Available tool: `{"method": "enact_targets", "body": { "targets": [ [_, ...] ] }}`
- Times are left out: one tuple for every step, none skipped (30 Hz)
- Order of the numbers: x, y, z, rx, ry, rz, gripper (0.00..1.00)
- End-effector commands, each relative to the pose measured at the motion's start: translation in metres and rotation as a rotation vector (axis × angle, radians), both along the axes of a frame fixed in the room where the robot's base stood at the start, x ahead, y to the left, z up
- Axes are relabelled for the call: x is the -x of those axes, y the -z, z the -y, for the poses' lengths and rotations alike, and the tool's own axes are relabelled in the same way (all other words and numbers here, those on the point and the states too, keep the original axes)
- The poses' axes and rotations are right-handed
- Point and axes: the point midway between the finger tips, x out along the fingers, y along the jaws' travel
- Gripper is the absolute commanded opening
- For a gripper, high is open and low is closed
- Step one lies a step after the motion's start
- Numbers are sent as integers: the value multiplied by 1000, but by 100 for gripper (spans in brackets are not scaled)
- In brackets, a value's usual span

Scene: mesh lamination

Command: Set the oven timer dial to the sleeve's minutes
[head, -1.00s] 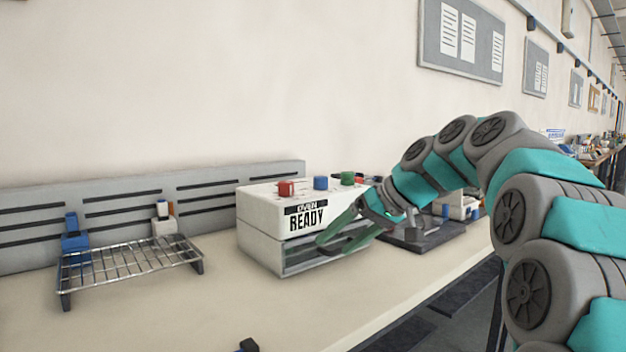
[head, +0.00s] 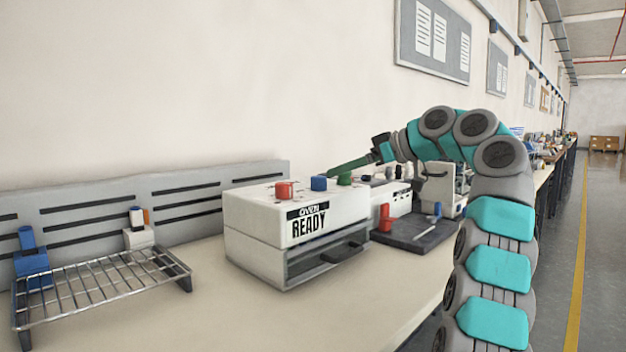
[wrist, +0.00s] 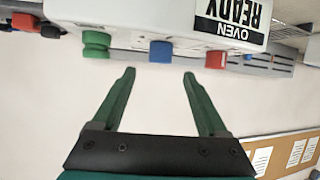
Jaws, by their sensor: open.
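The white oven (head: 252,236) stands on the bench with a label reading OVEN READY (head: 309,222). On its top are a red knob (head: 284,190), a blue knob (head: 319,183) and a green knob (head: 344,179). I cannot tell which is the timer dial, and no sleeve minutes are readable. My gripper (head: 331,169) is above and behind the oven top. In the wrist view the oven is upside down, and my gripper (wrist: 158,74) is open and empty. The blue knob (wrist: 160,51) lies just beyond and between its fingertips, apart from them.
A wire rack (head: 100,282) stands on the bench to the left, with a blue item (head: 30,262) and a white item (head: 139,237) behind it. A dark mat (head: 412,232) with a red part (head: 385,217) lies right of the oven. The bench front is clear.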

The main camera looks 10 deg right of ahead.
Motion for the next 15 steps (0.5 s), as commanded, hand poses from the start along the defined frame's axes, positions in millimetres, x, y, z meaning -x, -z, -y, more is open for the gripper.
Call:
{"method": "enact_targets", "body": {
  "targets": [
    [-2,1,-1,1,0,1,76],
    [-3,2,-2,0,0,0,76],
    [-5,4,-4,0,-1,-2,76],
    [-6,5,-6,-1,0,-2,76],
    [-8,6,-8,-1,0,-2,76],
    [-11,9,-11,-1,0,-3,76],
    [-14,10,-14,-2,-1,-3,76],
    [-16,12,-17,-2,-1,-2,76],
    [-20,14,-22,-2,-1,-3,76],
    [-23,15,-25,-2,0,-2,76],
    [-25,17,-28,-1,0,-2,76],
    [-29,19,-33,-1,-1,-1,76],
    [-32,21,-36,-1,-1,0,76],
    [-35,22,-39,-1,0,-2,76],
    [-39,24,-43,-2,1,-2,76]
  ]
}}
